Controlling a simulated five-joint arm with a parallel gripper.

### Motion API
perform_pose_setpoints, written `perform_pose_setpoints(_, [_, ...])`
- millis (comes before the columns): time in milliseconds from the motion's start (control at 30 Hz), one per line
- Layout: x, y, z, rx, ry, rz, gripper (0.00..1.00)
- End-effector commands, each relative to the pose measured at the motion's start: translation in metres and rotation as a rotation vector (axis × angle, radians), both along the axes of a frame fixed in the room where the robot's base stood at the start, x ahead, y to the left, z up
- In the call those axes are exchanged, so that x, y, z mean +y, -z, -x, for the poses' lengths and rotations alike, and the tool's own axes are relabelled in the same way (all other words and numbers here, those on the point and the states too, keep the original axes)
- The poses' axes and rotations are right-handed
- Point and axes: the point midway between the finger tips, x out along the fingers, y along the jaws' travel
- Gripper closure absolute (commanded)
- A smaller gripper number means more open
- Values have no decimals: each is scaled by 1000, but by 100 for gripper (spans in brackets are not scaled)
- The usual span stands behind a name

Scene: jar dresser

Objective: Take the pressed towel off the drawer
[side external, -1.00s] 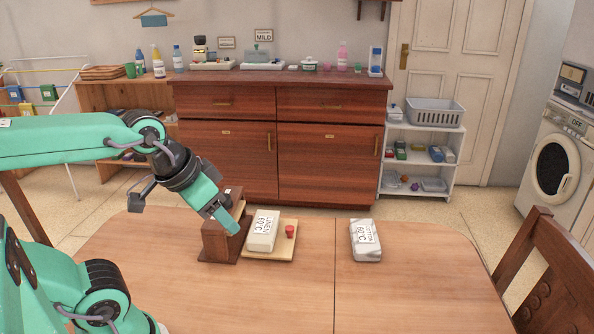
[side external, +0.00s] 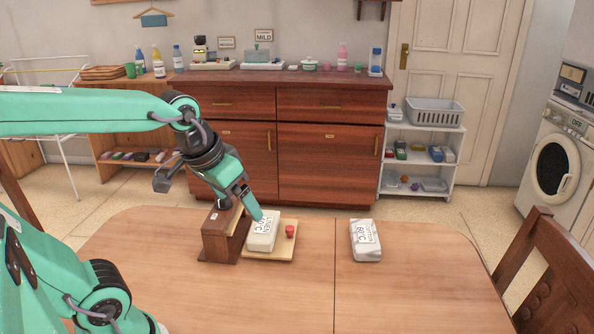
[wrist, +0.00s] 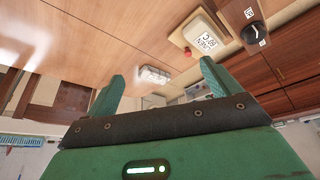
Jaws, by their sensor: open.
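A white block-shaped bundle labelled LINEN 60°C (side external: 263,236) lies on a pale wooden drawer board (side external: 284,253) with a red knob (side external: 290,231). The board sticks out to the right of a dark wooden box (side external: 216,238) on the table. My gripper (side external: 256,214) is open, its fingertips at the bundle's far upper edge; I cannot tell if they touch. In the wrist view, the open fingers (wrist: 162,85) have nothing between them that they hold. There, the LINEN bundle (wrist: 206,36) shows beyond the right finger.
A second white bundle labelled COTTON 60°C (side external: 365,240) lies on the table (side external: 410,290), right of the drawer board. A wooden chair (side external: 545,280) stands at the right edge. The table's front right is clear. A large cabinet (side external: 300,150) stands behind.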

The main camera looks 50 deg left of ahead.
Motion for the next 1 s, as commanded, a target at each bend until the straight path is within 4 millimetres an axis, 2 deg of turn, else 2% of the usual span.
perform_pose_setpoints(467, [46,19,-76,140,-222,55,11])
perform_pose_setpoints(767, [84,50,-119,223,-361,89,11])
perform_pose_setpoints(1000, [117,84,-147,289,-474,117,11])
